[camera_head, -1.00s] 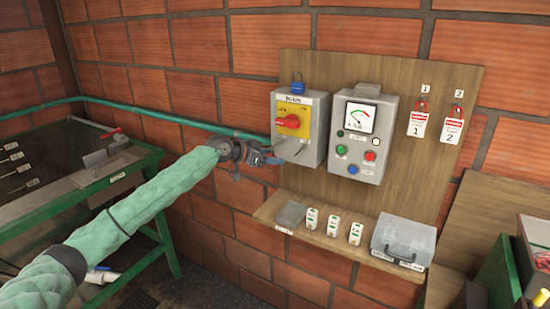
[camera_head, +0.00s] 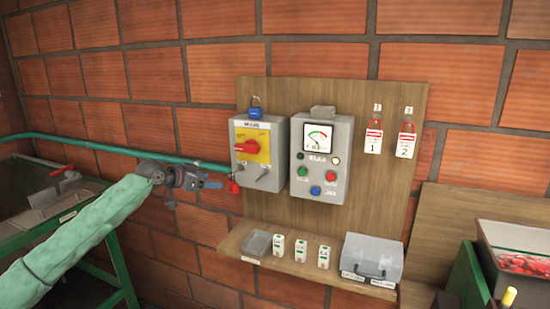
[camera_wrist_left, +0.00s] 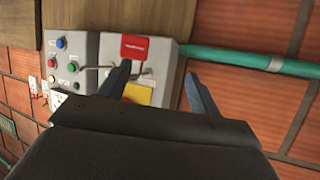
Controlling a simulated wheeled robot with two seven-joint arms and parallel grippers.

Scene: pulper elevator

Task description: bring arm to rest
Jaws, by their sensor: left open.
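My left gripper (camera_head: 217,185) is open and empty, just left of and below the grey switch box (camera_head: 268,179) on the wooden panel. My green-sleeved left arm reaches in from the lower left. A red padlock-like piece (camera_head: 234,187) hangs at the box's lower left, close to the fingertips. In the left wrist view, the open fingers (camera_wrist_left: 158,78) stand apart with the red piece (camera_wrist_left: 134,46) beyond them and nothing between them. My right gripper is out of view.
A grey meter box (camera_head: 321,190) with buttons is on the panel (camera_head: 385,210), beside two red padlocks with tags (camera_head: 374,137). A shelf below holds a small tray, white tags and a clear case (camera_head: 372,258). A teal pipe (camera_head: 110,148) runs along the brick wall. A green-framed tank stands left.

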